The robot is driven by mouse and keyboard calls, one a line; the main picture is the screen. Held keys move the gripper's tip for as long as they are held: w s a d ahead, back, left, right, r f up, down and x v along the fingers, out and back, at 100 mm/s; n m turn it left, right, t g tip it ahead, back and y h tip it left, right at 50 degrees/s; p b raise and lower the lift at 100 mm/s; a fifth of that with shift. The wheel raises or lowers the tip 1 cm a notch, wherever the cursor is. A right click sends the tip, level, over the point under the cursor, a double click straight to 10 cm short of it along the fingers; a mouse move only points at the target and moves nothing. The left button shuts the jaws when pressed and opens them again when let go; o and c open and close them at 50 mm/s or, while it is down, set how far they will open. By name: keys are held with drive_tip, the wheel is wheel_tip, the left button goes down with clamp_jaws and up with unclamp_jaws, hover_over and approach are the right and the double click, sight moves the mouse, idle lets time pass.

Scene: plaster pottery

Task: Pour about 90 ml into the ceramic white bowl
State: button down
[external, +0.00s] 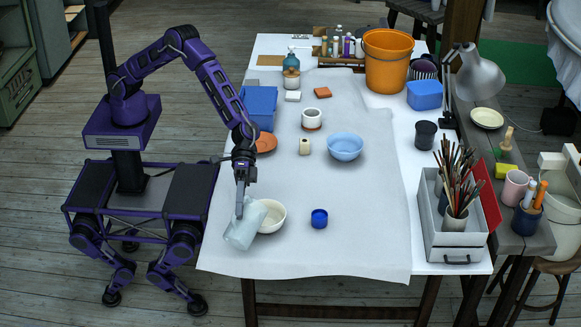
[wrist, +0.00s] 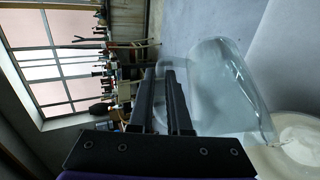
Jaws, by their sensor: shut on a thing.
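My gripper (external: 239,208) is shut on a clear, pale bluish jug (external: 242,230) near the front left of the table. The jug is tilted well over, one end close to the left rim of the ceramic white bowl (external: 278,213). In the wrist view, my gripper's dark fingers (wrist: 167,80) are close together beside the jug (wrist: 228,85), and the bowl (wrist: 303,135) is partly cut off at the lower right. The bowl stands upright on the white cloth. I cannot make out a stream or the liquid level in the bowl.
A small blue pot (external: 319,218) stands right of the bowl. A grey box with brushes (external: 455,235) stands at the right. The front middle of the cloth is clear.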

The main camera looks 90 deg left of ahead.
drive_tip(key=shift+w+a+r+h, duration=0.2)
drive_tip(key=shift+a+r+h, duration=0.15)
drive_tip(key=shift+h, duration=0.15)
drive_tip(key=shift+a+b, duration=0.1)
drive_tip(key=shift+b, duration=0.3)
drive_tip(key=shift+w+a+r+b, duration=0.25)
drive_tip(key=shift+a+r+b, duration=0.1)
drive_tip(key=shift+a+b, duration=0.15)
drive_tip(key=shift+f+h, duration=0.1)
drive_tip(key=shift+h, duration=0.2)
drive_tip(key=shift+w+a+r+n+h+b, duration=0.3)
drive_tip(key=shift+a+b, duration=0.25)
drive_tip(key=shift+b, duration=0.35)
